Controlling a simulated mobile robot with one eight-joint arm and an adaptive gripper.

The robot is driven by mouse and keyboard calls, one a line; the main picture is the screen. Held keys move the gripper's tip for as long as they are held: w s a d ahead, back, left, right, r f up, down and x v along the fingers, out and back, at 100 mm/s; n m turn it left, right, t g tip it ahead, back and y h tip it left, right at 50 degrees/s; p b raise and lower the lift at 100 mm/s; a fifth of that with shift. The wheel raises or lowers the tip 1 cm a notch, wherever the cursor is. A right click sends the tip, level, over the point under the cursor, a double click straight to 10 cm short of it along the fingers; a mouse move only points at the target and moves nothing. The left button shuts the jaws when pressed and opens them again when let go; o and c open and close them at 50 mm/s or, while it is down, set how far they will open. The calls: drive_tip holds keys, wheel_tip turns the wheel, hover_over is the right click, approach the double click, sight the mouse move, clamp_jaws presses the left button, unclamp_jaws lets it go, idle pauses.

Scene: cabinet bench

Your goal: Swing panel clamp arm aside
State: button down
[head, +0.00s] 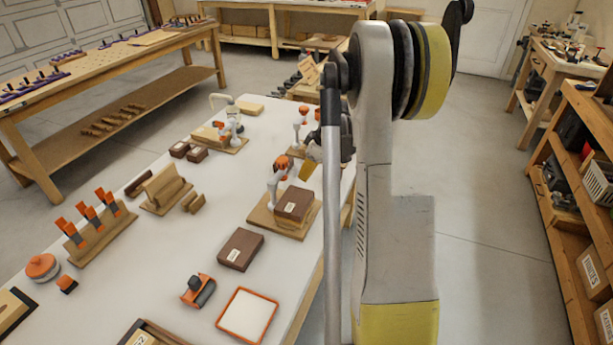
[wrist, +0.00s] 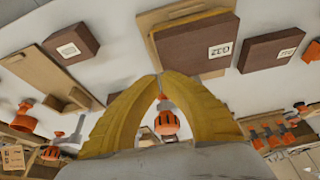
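A panel clamp with a white arm and an orange knob (head: 283,165) stands on a wooden board (head: 262,215) on the bench. A brown block (head: 293,203) with a pale label lies on that board; a labelled brown block (wrist: 195,45) also shows in the wrist view. My gripper (head: 308,172) is just right of the orange knob and above the block, partly hidden by my arm. In the wrist view its yellow fingers (wrist: 160,77) come together at the tips, with nothing visibly held. An orange knob (wrist: 167,122) shows through the gap behind them; contact cannot be told.
Another brown block (head: 240,249) lies in front on the white bench top (head: 215,215). A second clamp (head: 230,127) and board stand further back. An orange-rimmed tray (head: 247,315), an orange-and-black tool (head: 198,290) and a wooden rack (head: 100,230) are nearer.

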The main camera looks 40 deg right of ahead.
drive_tip(key=a+p+v, duration=0.1)
drive_tip(key=p+v, duration=0.1)
drive_tip(key=v, duration=0.6)
drive_tip(key=shift+w+d+r+p, duration=0.3)
drive_tip(key=shift+d+r+p, duration=0.05)
drive_tip(key=shift+r, duration=0.15)
